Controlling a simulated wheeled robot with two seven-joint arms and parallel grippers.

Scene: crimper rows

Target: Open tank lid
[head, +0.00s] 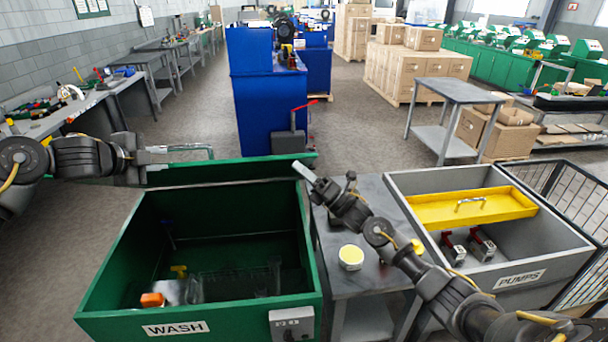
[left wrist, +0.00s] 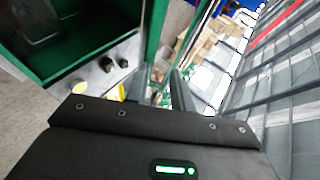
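The green tank marked WASH (head: 198,312) stands front left in the head view, its top uncovered and its inside visible. A long green panel, apparently the raised lid (head: 245,171), runs along the tank's back edge, seen nearly edge-on. A thin grey-green handle (head: 211,152) stands out behind it at the left. My left gripper (head: 168,151) is at this handle above the back left corner. In the left wrist view its two dark fingers (left wrist: 164,90) are apart, with background showing between them. My right gripper (head: 303,170) hangs right of the tank's back corner; its finger gap is hidden.
A grey side table (head: 376,281) holds a yellow-topped round container (head: 351,257). A grey PUMPS bin (head: 555,262) with a yellow tray (head: 433,212) stands right. A blue cabinet (head: 262,110) stands behind.

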